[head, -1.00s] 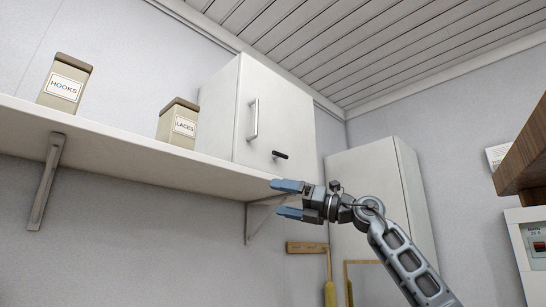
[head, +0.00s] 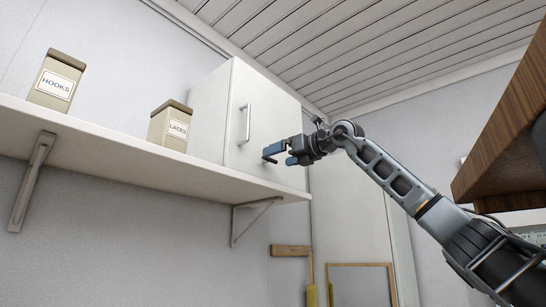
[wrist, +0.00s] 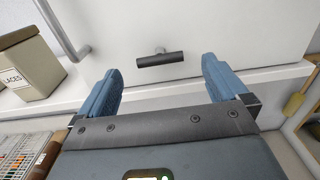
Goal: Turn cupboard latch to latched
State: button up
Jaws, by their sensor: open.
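The white wall cupboard (head: 262,100) stands on the shelf with its door shut. Its latch is a short black bar, lying horizontal in the wrist view (wrist: 160,60). In the head view my gripper partly hides the latch, and only a dark end (head: 268,159) shows. My gripper (head: 276,156) is open in front of the lower door. In the wrist view the latch lies between the lines of the two blue fingers (wrist: 160,70), a little beyond their tips, and nothing is held. Any gap in depth is hard to judge.
The door's bar handle (head: 244,123) is left of the latch. A LACES tin (head: 170,127) and a HOOKS tin (head: 56,82) stand on the shelf (head: 110,140) to the left. A wooden overhang (head: 500,150) is at the right.

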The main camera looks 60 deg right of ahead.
aim_at(272, 160)
jog(key=shift+p+x, duration=0.4)
jog(key=shift+x, duration=1.4)
jog(key=c, duration=1)
